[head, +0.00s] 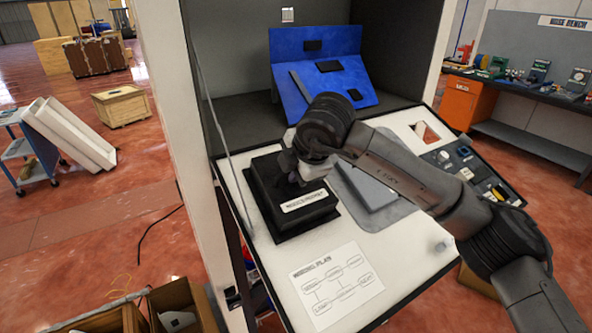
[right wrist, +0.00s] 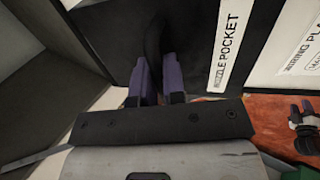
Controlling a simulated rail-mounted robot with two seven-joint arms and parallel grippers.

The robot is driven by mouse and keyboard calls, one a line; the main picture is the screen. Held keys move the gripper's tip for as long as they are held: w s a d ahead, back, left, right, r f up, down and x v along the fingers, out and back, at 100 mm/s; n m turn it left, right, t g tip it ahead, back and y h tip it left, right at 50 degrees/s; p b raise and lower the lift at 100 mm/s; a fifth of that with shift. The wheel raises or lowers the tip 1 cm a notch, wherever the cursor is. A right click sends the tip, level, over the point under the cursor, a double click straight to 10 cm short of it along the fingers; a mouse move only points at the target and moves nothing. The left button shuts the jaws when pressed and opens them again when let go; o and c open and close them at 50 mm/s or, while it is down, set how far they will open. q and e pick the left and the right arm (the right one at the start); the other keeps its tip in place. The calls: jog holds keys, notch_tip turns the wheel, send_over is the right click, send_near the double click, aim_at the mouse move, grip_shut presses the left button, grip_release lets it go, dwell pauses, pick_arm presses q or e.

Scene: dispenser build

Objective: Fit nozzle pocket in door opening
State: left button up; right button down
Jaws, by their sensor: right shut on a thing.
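The nozzle pocket (head: 262,180) is a black box with a white label, at the left part of the white door panel (head: 400,262) in the head view. My right gripper (head: 303,172) reaches down onto its top and is shut on it. In the right wrist view the two purple fingers (right wrist: 158,82) are against the black pocket (right wrist: 190,38). The pocket covers whatever is under it, so I cannot tell whether it sits in an opening or on the panel. Another opening (head: 427,132) at the panel's right shows red floor.
A grey plate (head: 372,188) lies beside the pocket, partly behind my right arm. Controls (head: 462,160) are at the panel's right, and a wiring plan sheet (head: 336,284) is at its front. A blue panel (head: 318,65) stands behind, inside the cabinet. Cabinet posts bound the left.

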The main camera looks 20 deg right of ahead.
jog(key=shift+w+f, duration=0.1)
jog(key=shift+f, duration=0.15)
dwell(0.3)
jog(key=shift+r, duration=0.1)
jog(key=c, duration=1.1)
grip_release()
jog(key=o, duration=0.4)
jog(key=shift+o, duration=0.3)
